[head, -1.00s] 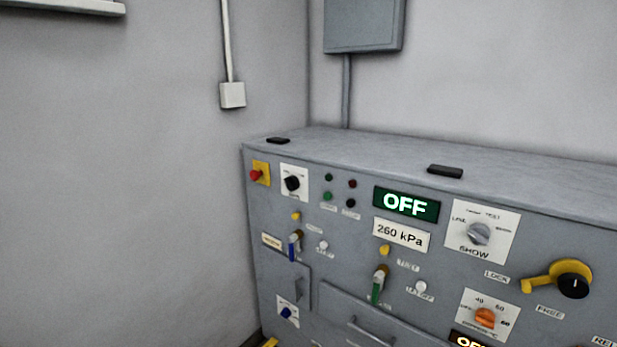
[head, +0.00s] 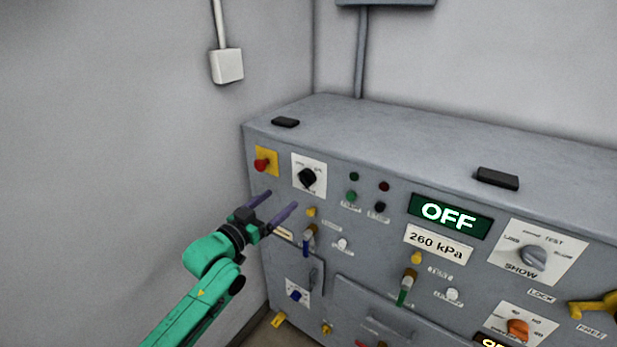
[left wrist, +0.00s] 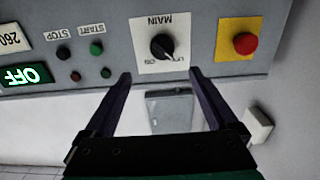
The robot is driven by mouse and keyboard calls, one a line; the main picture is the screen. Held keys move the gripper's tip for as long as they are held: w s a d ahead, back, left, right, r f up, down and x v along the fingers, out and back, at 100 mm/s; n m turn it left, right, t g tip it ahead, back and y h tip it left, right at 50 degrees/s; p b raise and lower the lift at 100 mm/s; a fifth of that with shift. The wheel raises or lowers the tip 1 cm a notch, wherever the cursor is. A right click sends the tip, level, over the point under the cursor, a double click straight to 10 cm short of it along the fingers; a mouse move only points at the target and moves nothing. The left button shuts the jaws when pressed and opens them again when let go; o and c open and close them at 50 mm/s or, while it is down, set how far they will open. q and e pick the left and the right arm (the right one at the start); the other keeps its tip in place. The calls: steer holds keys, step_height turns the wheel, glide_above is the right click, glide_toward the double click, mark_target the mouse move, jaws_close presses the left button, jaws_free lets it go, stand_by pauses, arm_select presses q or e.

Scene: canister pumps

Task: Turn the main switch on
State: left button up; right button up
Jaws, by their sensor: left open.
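The main switch is a black rotary knob (head: 307,177) on a white plate at the upper left of the grey panel. In the left wrist view the knob (left wrist: 162,46) sits on its plate marked MAIN, upside down in that picture. My left gripper (head: 282,202) is open and empty, in front of the panel and below the knob in the head view. In the left wrist view its two dark fingers (left wrist: 160,78) point toward the panel, one to each side of the knob, and do not touch it. My right gripper is not in view.
A red button (head: 262,163) on a yellow plate is just left of the switch. START and STOP buttons (head: 352,196) are to its right. A blue-handled lever (head: 308,240) is below. A green display (head: 450,214) reads OFF. The panel stands near the left wall.

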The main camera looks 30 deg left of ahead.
mark_target(302, 181)
arm_select(q)
steer(key=w, duration=0.3)
steer(key=w+p, duration=0.1)
steer(key=w, duration=0.3)
steer(key=w+d+p, duration=0.1)
steer(key=w, duration=0.3)
steer(key=shift+w+f, duration=0.15)
steer(key=shift+w, duration=0.05)
steer(key=shift+w+d, duration=0.15)
steer(key=shift+f, duration=0.1)
steer(key=c, duration=1.4)
steer(key=shift+o, duration=0.2)
